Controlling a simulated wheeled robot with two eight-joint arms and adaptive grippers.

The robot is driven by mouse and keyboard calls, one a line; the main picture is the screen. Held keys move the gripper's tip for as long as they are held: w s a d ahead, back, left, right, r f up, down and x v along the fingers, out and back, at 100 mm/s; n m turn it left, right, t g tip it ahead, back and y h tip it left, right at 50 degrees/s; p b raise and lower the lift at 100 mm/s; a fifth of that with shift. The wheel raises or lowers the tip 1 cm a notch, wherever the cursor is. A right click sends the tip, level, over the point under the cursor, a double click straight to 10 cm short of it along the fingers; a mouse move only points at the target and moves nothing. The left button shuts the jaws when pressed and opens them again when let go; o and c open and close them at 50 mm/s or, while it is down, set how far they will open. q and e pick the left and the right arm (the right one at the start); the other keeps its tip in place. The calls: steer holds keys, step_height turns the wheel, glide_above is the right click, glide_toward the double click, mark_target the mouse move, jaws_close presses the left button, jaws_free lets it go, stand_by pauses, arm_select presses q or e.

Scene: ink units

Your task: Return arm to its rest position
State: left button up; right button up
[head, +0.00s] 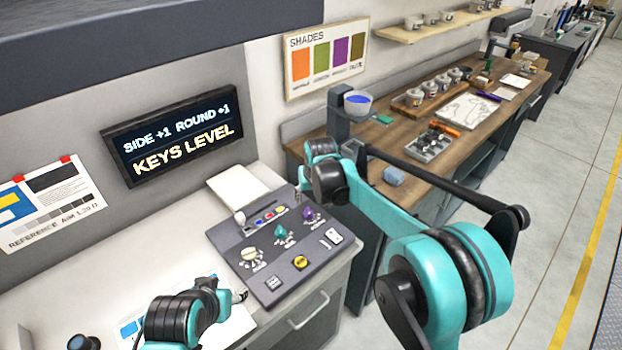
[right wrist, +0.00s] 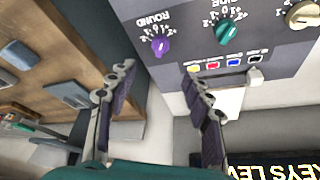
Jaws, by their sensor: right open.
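My right gripper (right wrist: 163,76) is open and empty, its two dark-padded fingers apart in the right wrist view. In the head view my teal right arm reaches past the right side of the grey control panel (head: 226,239), and its fingers are hard to make out there. The panel has a purple ROUND knob (head: 308,213), a green knob (head: 281,233) and a cream knob (head: 249,254). The purple knob (right wrist: 161,46) lies beyond the fingers in the right wrist view, apart from them. My left gripper (head: 239,296) is low in the head view; its jaws are unclear.
A dark display (head: 170,137) reads "SIDE +1 ROUND +1, KEYS LEVEL". A wooden bench (head: 405,165) with a grey tray (head: 424,150), a blue block (head: 394,175) and several pots stands behind my right arm. The floor (head: 560,165) at right is clear.

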steer(key=s+d+r+m+t+b, duration=0.1)
steer(key=s+d+r+b, duration=0.1)
steer(key=s+d, duration=0.45)
steer(key=s+d+r+b, duration=0.15)
steer(key=s+d, duration=0.25)
steer(key=s, duration=0.5)
arm_select(q)
step_height(320, 180, down, 6)
steer(key=b, duration=0.2)
steer(key=shift+b, duration=0.3)
arm_select(e)
steer(key=s+d+f+t, duration=0.1)
steer(key=s+d+f, duration=0.2)
steer(key=s, duration=0.5)
steer(key=s+d+f+m+h, duration=0.1)
steer(key=s+d+f, duration=0.2)
steer(key=s, duration=0.5)
steer(key=shift+s+f+t, duration=0.3)
steer(key=shift+f+t, duration=0.1)
steer(key=shift+f, duration=0.1)
steer(key=shift+d, duration=0.1)
